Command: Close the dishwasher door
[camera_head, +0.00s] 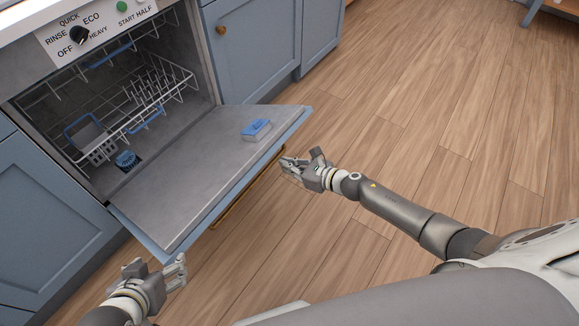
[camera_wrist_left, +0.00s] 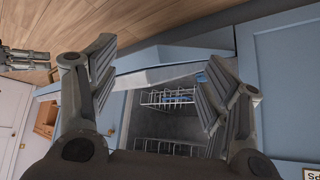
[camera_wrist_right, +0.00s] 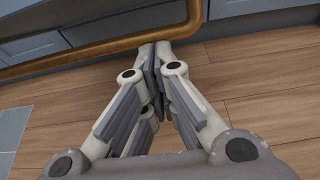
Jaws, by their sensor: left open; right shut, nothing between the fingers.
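The dishwasher door (camera_head: 215,165) hangs open, folded down nearly flat in front of the dishwasher cavity (camera_head: 75,110). A brass-coloured handle bar (camera_head: 240,192) runs along its outer side, mostly hidden below the door edge; it also shows close up in the right wrist view (camera_wrist_right: 100,43). My left gripper (camera_head: 181,268) is open and empty, just off the door's near left corner. In the left wrist view, the cavity shows between its fingers (camera_wrist_left: 160,75). My right gripper (camera_head: 284,167) is shut and empty beside the door's outer edge, near the bar. I cannot tell whether it touches the bar.
A wire rack (camera_head: 135,95) sits inside the dishwasher. A blue-and-grey dispenser cap (camera_head: 257,128) is on the door's inner face. A control panel (camera_head: 95,28) with a black knob is above. Blue cabinets (camera_head: 255,45) flank the machine. The wooden floor (camera_head: 440,110) at right is clear.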

